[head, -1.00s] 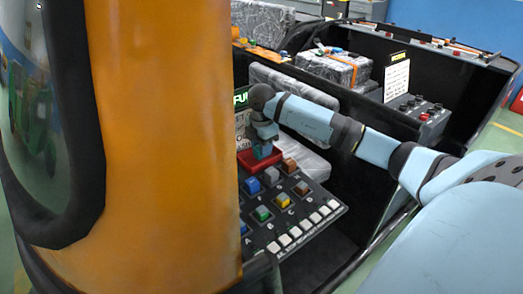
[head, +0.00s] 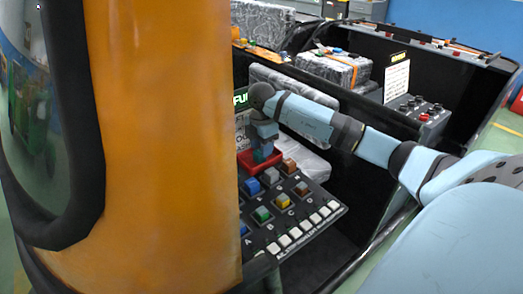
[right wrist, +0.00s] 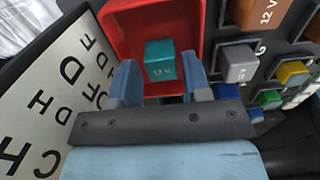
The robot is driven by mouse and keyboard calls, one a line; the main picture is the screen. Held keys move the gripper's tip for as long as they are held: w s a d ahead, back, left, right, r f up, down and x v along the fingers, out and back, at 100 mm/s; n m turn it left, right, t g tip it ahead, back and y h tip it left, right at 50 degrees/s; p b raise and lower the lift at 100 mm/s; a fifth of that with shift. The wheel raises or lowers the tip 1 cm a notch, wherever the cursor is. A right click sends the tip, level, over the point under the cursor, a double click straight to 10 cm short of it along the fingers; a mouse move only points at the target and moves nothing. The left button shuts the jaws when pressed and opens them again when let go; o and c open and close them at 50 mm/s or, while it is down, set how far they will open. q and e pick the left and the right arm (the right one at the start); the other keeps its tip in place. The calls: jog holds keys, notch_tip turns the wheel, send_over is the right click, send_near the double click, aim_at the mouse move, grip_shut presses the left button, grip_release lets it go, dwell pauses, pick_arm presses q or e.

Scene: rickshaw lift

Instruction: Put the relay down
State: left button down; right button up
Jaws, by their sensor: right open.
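The relay is a teal cube marked 17 V (right wrist: 161,60). It sits in a red tray (right wrist: 120,25) in the right wrist view, and the tray also shows in the head view (head: 276,162). My right gripper (right wrist: 158,78) is open, with one finger on each side of the relay's near part and a visible gap to it. In the head view my right gripper (head: 264,148) points down into the tray and largely hides the relay. My left gripper is in neither view.
A sloped dark panel (head: 303,222) with several coloured cubes and white keys lies beside the tray. A lettered white card (right wrist: 58,100) stands to the left in the right wrist view. A large orange body (head: 165,150) blocks the head view's left side.

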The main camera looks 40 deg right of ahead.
notch_tip(320, 180, up, 10)
jog(key=shift+r, duration=0.2)
dwell(0.6)
